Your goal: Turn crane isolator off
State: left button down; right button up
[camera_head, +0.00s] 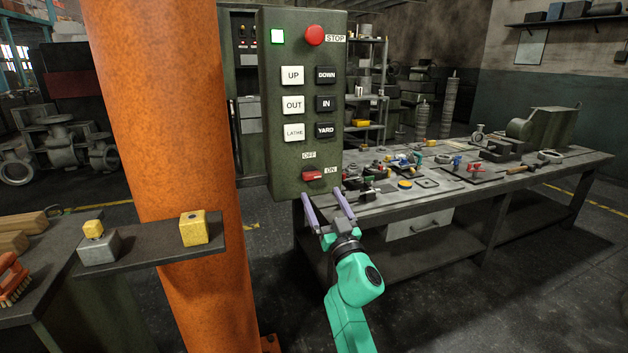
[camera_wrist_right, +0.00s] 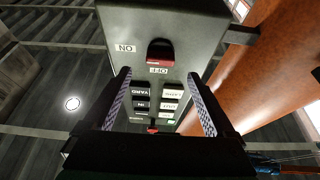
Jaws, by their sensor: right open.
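The crane isolator is a small red handle (camera_head: 313,175) low on the front of a dark green control box (camera_head: 272,120). It lies level, its right end beside the ON label (camera_head: 331,170); the OFF label (camera_head: 309,155) is above it. My right gripper (camera_head: 320,196) is open and empty, just below and in front of the handle, apart from it. In the right wrist view the box is upside down, and the red handle (camera_wrist_right: 160,62) shows between and beyond the open fingers (camera_wrist_right: 158,76). My left gripper is not in view.
The box carries a lit green lamp (camera_head: 278,36), a red STOP button (camera_head: 314,36) and several push buttons. An orange column (camera_head: 160,110) with a shelf (camera_head: 150,249) stands left. A cluttered workbench (camera_head: 560,165) is behind on the right.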

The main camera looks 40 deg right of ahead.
aim_at(313, 179)
jog(key=x, duration=0.6)
jog(key=shift+w+d, duration=0.15)
jog(key=shift+w, duration=0.25)
jog(key=c, duration=1.4)
